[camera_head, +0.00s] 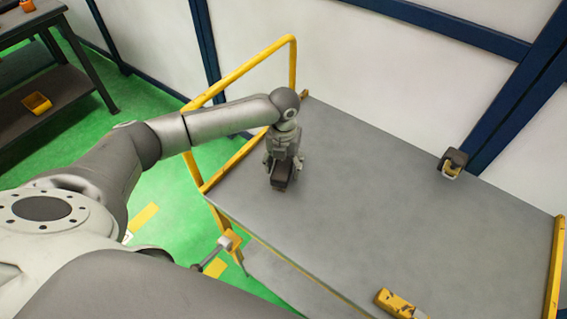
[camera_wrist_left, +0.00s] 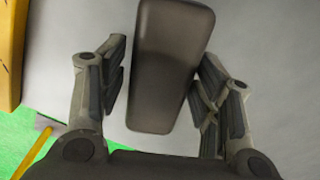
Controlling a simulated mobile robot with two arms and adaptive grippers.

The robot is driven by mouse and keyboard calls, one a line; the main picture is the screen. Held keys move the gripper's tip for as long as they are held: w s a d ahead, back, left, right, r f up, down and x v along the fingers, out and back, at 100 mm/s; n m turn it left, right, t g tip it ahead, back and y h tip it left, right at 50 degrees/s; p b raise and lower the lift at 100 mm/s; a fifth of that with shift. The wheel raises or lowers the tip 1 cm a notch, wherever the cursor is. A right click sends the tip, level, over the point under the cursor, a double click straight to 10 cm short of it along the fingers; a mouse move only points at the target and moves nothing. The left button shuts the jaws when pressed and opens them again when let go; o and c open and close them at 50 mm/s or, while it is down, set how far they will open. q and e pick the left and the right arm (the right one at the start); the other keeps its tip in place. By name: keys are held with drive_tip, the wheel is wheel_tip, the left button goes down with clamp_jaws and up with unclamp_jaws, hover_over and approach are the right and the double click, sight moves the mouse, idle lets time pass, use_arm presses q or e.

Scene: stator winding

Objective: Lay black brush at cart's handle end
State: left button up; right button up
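The black brush (camera_head: 281,177) is a dark block at the cart's handle end, under my left gripper (camera_head: 283,165). In the left wrist view the brush (camera_wrist_left: 168,65) lies slightly tilted between the two fingers of my left gripper (camera_wrist_left: 160,95). A narrow gap shows between the left finger and the brush, and the right finger is very close to its side. The fingers look open around it. The brush appears to be at the grey cart top (camera_head: 350,220). The yellow handle (camera_head: 240,72) rises at the cart's left end. My right gripper is not in view.
A small black and yellow object (camera_head: 453,162) sits at the cart's far edge. A yellow object (camera_head: 398,304) lies near the front edge. The middle of the cart top is clear.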

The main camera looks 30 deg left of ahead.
sight(284, 163)
use_arm(q)
drive_tip(key=shift+r, duration=0.1)
wheel_tip(284, 163, up, 12)
drive_tip(key=shift+b, duration=0.45)
idle(0.7)
